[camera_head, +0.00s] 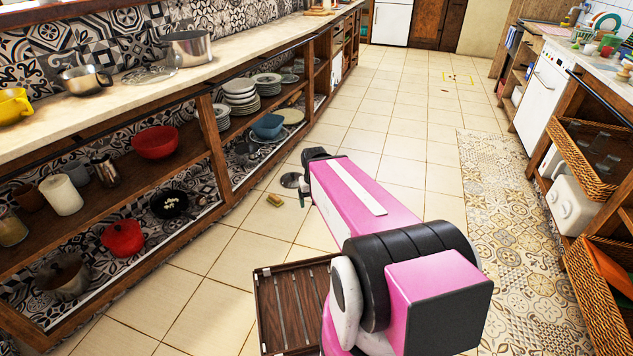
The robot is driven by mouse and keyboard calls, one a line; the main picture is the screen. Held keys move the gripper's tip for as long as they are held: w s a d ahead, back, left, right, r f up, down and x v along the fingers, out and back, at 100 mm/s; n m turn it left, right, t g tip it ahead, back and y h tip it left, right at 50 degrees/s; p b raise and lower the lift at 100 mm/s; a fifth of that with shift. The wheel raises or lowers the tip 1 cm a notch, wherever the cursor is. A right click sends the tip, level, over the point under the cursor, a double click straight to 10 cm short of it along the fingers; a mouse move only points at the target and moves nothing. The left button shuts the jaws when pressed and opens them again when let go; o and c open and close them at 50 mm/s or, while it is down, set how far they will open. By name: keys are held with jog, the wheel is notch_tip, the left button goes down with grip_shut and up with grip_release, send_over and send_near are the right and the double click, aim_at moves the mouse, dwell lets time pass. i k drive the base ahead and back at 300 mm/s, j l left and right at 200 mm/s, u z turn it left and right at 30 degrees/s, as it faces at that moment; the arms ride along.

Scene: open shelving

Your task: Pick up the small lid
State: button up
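A small round grey disc that looks like a small lid (290,180) shows low in front of the left shelving, just left of the end of my arm. My pink arm reaches forward from the lower right. My gripper (304,190) is mostly hidden behind the arm's far end, and only a small part shows beside the disc. I cannot tell whether its fingers are open or touch the disc. A larger glass lid (150,74) lies flat on the left counter between two pots.
Left shelves hold a red bowl (155,142), a red pot (122,239), stacked plates (240,96) and a blue bowl (267,126). A small tan object (275,200) lies on the floor. A slatted wooden tray (290,305) is beside my arm.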

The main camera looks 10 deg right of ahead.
aim_at(291, 179)
jog(key=i+l, duration=0.15)
jog(key=l, duration=0.2)
jog(key=i+l, duration=0.2)
jog(key=l, duration=0.2)
jog(key=i+l+u, duration=0.1)
jog(key=l, duration=0.25)
jog(key=i+l, duration=0.25)
jog(key=l, duration=0.15)
jog(key=i+l, duration=0.15)
jog(key=l, duration=0.2)
jog(key=i+l+u, duration=0.1)
jog(key=l, duration=0.3)
jog(key=i, duration=0.05)
